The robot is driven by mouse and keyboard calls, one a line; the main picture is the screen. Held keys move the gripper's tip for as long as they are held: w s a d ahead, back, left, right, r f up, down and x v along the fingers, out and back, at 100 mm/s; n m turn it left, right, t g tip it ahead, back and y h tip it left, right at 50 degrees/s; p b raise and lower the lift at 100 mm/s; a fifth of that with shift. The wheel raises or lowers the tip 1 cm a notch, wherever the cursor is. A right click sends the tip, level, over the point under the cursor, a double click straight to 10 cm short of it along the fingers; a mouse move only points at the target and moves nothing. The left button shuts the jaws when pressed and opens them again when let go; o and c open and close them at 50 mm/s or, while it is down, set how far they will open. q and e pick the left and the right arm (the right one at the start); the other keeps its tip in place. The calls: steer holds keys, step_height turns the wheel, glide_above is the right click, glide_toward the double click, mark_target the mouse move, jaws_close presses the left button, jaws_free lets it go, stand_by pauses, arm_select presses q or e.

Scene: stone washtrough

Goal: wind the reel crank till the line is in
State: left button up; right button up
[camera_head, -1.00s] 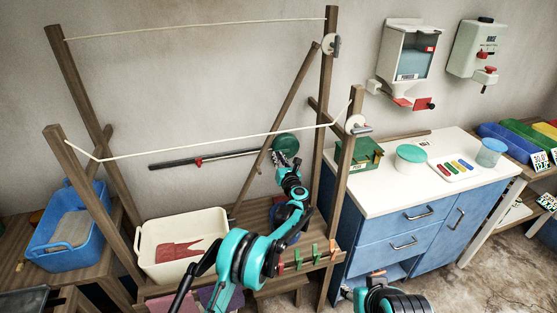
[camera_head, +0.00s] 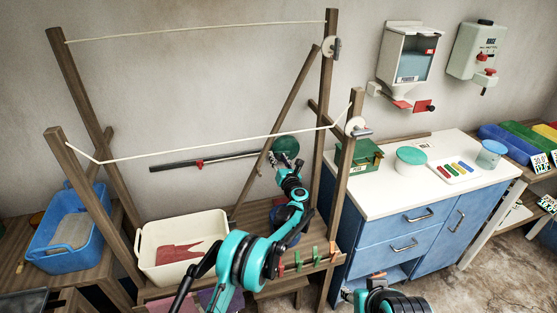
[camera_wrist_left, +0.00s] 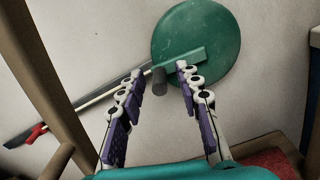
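The reel (camera_head: 287,146) is a round green disc at the back wall; it fills the upper right of the left wrist view (camera_wrist_left: 222,35). A green crank arm (camera_wrist_left: 188,60) lies across it, with a dark round knob (camera_wrist_left: 159,82) at its left end. My left gripper (camera_head: 281,159) is at the reel, partly hiding it. In the left wrist view its purple-padded fingers (camera_wrist_left: 160,73) are spread, with the knob showing in the gap between the tips; no contact is visible. A dark rail with a red marker (camera_head: 200,163) runs left from the reel.
A wooden frame (camera_head: 341,175) with white cords (camera_head: 220,145) stands around my left arm. A cream basin (camera_head: 148,245) and a blue tub (camera_head: 45,248) are at left. A blue cabinet (camera_head: 393,242) with a white top stands at right.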

arm_select(q)
steer(key=v, duration=1.2)
steer(key=shift+a, duration=0.1)
